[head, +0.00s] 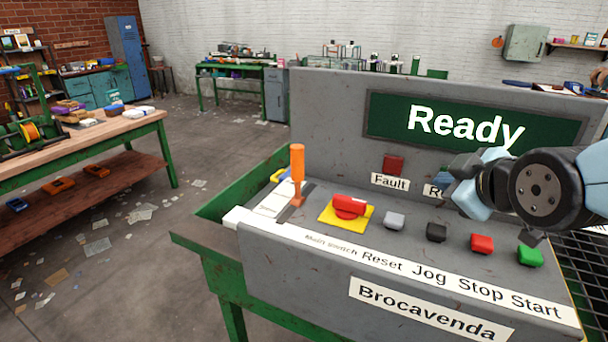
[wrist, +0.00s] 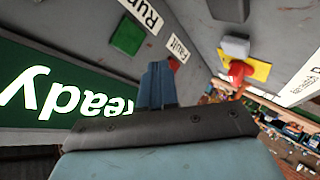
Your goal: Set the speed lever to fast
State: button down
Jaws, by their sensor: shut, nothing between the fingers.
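The orange lever (head: 298,170) stands nearly upright at the left end of the grey control panel (head: 270,245), in a dark slot beside pale label plates (head: 273,200). Their wording is too small to read. My gripper (head: 450,172) is at the right in the head view, over the panel in front of the upright display, well to the right of the lever and apart from it. In the wrist view its fingers (wrist: 157,86) are together and empty, near the Fault lamp. I cannot make out the lever clearly in the wrist view.
The display (head: 470,125) reads Ready. The red Fault lamp (head: 393,165) is unlit-looking.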

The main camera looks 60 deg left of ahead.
jog(key=s+a+n+y, duration=0.1)
jog(key=s+n, duration=0.1)
jog(key=s, duration=0.2)
jog(key=s+a+f+n+g+y, duration=0.1)
jog(key=s+n, duration=0.2)
jog(key=s+a+n+g+y, duration=0.1)
jog(key=s+n, duration=0.1)
jog(key=s, duration=0.2)
jog(key=shift+s+a+f+y, duration=0.1)
jog(key=shift+s+f+y, duration=0.2)
jog(key=shift+s, duration=0.05)
jog(key=s+n+g+y, duration=0.35)
jog(key=s+n, duration=0.35)
jog(key=s, duration=0.3)
send_near(297, 175)
jog(key=shift+h, duration=0.25)
jog(key=s+a+r, duration=0.1)
jog(key=s, duration=0.1)
jog(key=s+a+r, duration=0.1)
jog(key=s+a, duration=0.1)
jog(key=shift+a+r, duration=0.1)
jog(key=shift+r, duration=0.05)
jog(key=w+a, duration=0.2)
jog(key=a, duration=0.1)
jog(key=shift+w, duration=0.15)
jog(key=shift+w+a, duration=0.2)
jog(key=shift+a, duration=0.05)
jog(key=shift+r, duration=0.1)
